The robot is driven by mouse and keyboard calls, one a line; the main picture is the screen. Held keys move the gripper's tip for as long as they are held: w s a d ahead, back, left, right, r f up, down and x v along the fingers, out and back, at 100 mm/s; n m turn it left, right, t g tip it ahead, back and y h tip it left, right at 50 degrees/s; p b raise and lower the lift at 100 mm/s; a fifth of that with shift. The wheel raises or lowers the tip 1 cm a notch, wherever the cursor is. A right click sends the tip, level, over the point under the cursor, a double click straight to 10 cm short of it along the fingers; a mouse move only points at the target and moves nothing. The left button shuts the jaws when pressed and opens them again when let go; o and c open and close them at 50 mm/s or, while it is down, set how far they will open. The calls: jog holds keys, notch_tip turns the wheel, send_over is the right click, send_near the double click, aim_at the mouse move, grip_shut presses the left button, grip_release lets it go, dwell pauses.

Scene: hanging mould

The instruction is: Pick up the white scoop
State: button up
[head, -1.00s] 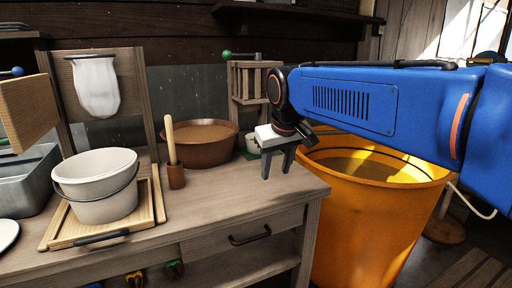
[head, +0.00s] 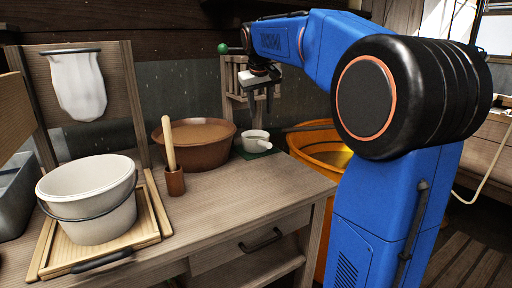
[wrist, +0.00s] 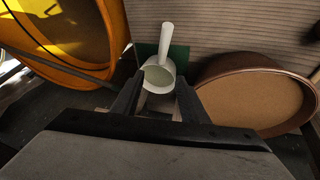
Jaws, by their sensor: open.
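The white scoop (head: 256,141) rests on a green mat (head: 247,153) at the back right of the bench, just right of the brown bowl. In the wrist view the scoop (wrist: 159,70) lies ahead between the fingertips, its handle pointing up in the picture. My gripper (head: 261,100) is above the scoop in the head view, pointing down, and apart from it. In the wrist view my gripper (wrist: 156,92) has its two dark fingers spread, with nothing held; the lower part of the scoop is partly hidden by the gripper.
A brown bowl (head: 194,155) of tan contents stands left of the scoop. An orange tub (head: 318,142) is to the right. A wooden frame (head: 236,86) stands behind. A white bucket (head: 88,200) and a wooden stick in a holder (head: 175,181) are further left. The bench front is clear.

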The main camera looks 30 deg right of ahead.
send_over(262, 142)
jog(key=f, duration=0.9)
jog(key=shift+w+d, duration=0.1)
jog(key=shift+w, duration=0.25)
jog(key=shift+s+a+f+x, duration=0.1)
jog(key=shift+s+x, duration=0.05)
jog(key=shift+x, duration=0.7)
jog(key=shift+s+a+f+x, duration=0.1)
jog(key=shift+s+x, duration=0.05)
jog(key=shift+x, duration=0.75)
jog(key=shift+s+f+x, duration=0.1)
jog(key=shift+s+x, duration=0.05)
jog(key=shift+x, duration=0.7)
jog(key=shift+f, duration=0.2)
jog(key=shift+c, duration=0.6)
grip_shut()
